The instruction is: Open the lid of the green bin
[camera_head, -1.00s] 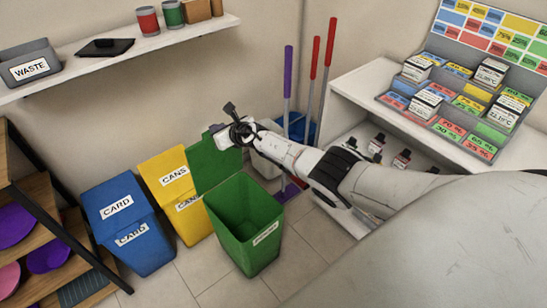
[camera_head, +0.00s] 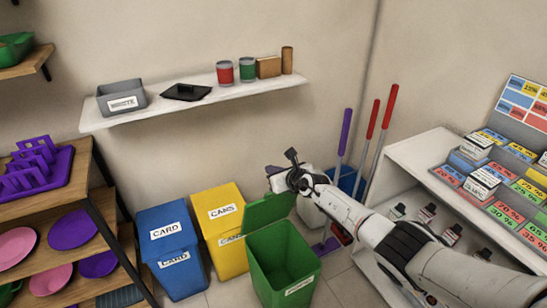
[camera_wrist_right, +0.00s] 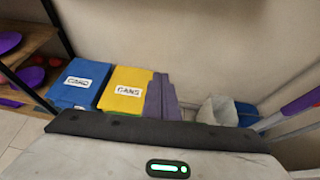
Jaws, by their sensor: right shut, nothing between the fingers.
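The green bin (camera_head: 284,266) stands on the floor at lower middle in the head view, its inside visible from above. Its green lid (camera_head: 268,209) is raised and leans up at the back of the bin, toward the wall. My right gripper (camera_head: 274,171) is just above and behind the raised lid; its fingers are small and partly hidden in the head view. The purple-grey fingers (camera_wrist_right: 162,98) show close together in the right wrist view, with nothing between them. Only a thin green strip shows below them there. My left gripper is not in view.
A yellow CANS bin (camera_head: 222,245) and a blue CARD bin (camera_head: 173,262) stand left of the green bin. Purple and red-handled tools (camera_head: 345,130) lean at the right, beside white shelving (camera_head: 416,152). A wall shelf (camera_head: 195,103) runs above.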

